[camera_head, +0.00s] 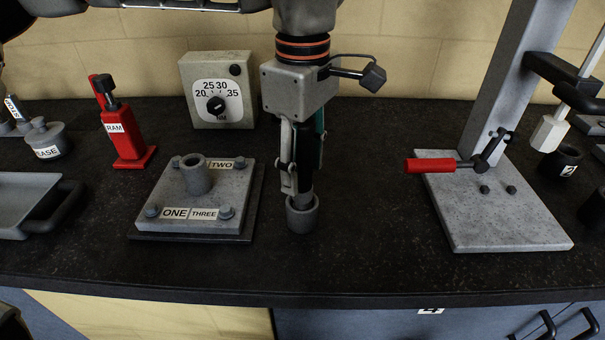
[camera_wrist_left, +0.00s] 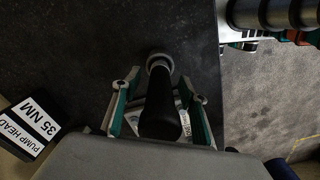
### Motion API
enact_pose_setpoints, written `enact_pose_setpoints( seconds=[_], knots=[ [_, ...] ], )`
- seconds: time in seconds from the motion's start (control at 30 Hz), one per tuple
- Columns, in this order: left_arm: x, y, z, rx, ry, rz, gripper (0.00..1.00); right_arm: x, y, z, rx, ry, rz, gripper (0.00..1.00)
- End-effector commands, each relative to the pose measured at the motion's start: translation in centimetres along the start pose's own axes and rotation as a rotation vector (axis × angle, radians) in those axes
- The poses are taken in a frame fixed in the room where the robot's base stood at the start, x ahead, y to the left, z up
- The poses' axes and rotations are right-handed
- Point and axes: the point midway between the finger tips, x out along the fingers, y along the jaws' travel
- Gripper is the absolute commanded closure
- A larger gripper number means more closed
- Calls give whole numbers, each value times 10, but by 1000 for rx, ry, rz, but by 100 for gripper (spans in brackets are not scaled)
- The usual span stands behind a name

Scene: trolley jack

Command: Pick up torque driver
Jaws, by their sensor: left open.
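The torque driver (camera_head: 302,165) stands upright on the dark bench in the head view, its black handle partly hidden by my left gripper (camera_head: 301,188). Its lower end sits in a grey cup (camera_head: 302,216). In the left wrist view the black handle (camera_wrist_left: 160,118) lies between the two fingers of my left gripper (camera_wrist_left: 159,92), with a gap visible beside it. The fingers are open around the handle from above. The round grey cup (camera_wrist_left: 158,61) shows beyond the handle. My right gripper is not in view.
A grey plate with a tube (camera_head: 196,178) and a red ram (camera_head: 124,135) stand left of the driver. A torque dial box (camera_head: 217,90) stands behind. A grey-based frame with a red lever (camera_head: 430,165) stands right. The bench between is clear.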

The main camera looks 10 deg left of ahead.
Motion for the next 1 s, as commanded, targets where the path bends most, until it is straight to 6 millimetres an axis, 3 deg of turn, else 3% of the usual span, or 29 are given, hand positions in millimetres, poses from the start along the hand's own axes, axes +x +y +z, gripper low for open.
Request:
enact_pose_setpoints(
  seconds=[0.07, 0.1, 0.23, 0.27, 0.67, 0.87, 1.0],
  knots=[
    [0, 0, 0, 0, 0, 0, 57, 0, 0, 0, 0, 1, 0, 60],
    [0, 0, 0, 0, 0, 0, 62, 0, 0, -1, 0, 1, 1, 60],
    [0, 0, 0, 0, 0, 0, 96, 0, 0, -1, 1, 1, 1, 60],
    [0, 0, 0, 0, 0, 0, 100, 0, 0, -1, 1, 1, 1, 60],
    [-7, 1, 0, 0, -1, 4, 100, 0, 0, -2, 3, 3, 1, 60],
    [-35, 1, 0, -1, 0, 8, 100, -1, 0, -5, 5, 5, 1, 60],
    [-66, 1, 0, -2, -1, 8, 100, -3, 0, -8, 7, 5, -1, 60]
  ],
)
